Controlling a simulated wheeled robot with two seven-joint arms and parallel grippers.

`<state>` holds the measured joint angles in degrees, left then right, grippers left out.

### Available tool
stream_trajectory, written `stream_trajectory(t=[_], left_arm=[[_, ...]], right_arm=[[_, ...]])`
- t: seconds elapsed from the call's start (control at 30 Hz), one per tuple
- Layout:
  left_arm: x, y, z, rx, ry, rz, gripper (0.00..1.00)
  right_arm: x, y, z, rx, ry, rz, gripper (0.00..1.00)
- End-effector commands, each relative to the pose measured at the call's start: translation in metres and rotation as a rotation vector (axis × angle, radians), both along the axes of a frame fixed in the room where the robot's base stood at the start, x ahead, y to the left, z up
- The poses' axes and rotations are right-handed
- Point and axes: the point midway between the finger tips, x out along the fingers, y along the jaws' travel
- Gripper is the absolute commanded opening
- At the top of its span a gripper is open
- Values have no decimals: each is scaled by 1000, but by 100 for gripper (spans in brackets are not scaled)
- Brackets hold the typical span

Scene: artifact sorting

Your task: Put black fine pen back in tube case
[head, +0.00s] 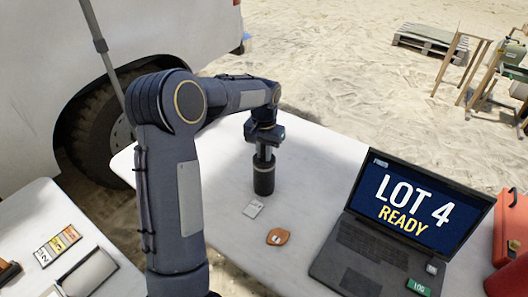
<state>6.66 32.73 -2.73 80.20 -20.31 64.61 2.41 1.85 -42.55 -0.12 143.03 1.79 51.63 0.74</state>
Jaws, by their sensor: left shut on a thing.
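A dark upright cylinder, which looks like the tube case (264,182), stands on the white table in the head view, with a pale band near its top. My left gripper (264,154) points straight down right above its mouth. It is shut on a thin dark thing, which I take to be the black fine pen; the fingers hide most of it. I cannot tell how far the pen reaches into the tube case. My right gripper is not in view.
On the white table (215,168), a small white card (253,208) and an orange-brown piece (278,237) lie in front of the tube case. An open laptop (352,250) stands to the right, with a red case (510,228) beyond it. A second table (35,205) is at left.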

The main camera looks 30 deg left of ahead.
Motion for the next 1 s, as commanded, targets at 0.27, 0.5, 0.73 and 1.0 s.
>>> stream_trajectory(t=[0.27,0.5,0.73,1.0], left_arm=[[-4,-1,-10,-2,20,-1,38],[-4,0,-2,-1,21,1,38],[-2,0,42,-1,10,0,38],[-2,-1,101,-1,8,-1,38]], right_arm=[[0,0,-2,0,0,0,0],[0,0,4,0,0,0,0],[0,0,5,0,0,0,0],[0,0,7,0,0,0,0]])
